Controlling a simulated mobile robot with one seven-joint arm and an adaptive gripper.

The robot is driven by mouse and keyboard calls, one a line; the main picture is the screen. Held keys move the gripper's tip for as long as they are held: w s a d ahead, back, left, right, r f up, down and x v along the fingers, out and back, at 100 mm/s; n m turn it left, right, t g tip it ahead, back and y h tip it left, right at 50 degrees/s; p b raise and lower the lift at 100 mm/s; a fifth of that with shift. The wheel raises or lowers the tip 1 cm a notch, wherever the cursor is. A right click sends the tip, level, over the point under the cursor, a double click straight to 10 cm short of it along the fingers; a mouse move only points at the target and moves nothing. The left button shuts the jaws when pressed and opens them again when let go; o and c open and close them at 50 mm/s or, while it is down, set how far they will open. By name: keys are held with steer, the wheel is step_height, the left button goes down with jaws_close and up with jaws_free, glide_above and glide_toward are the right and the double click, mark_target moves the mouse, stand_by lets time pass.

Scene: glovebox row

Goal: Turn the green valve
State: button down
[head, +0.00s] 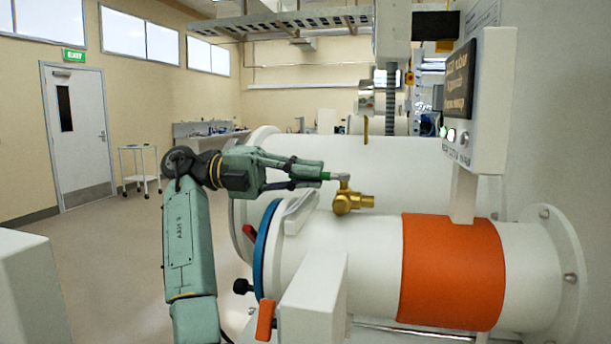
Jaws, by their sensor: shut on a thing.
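The green valve (335,177) has a short green lever on a brass body (353,201). It sits on top of a white horizontal cylinder, in the middle of the head view. The lever points left, toward my gripper (322,176). My gripper reaches in from the left and is shut on the lever's end. Its fingertips cover part of the lever, so its full length is hidden.
The white cylinder (370,240) has an orange band (453,270) and a blue ring (264,248). A control box (480,105) stands above it at right. A white block (314,300) is in front. Open floor lies left, with a cart (140,170) farther back.

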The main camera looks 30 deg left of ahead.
steer(key=shift+w+r+m+g, duration=0.1)
steer(key=shift+w+m+g, duration=0.25)
steer(key=shift+g, duration=0.45)
steer(key=shift+s, duration=0.1)
steer(key=c, duration=1.9)
jaws_free()
steer(key=shift+s+t, duration=0.1)
steer(key=shift+t, duration=0.4)
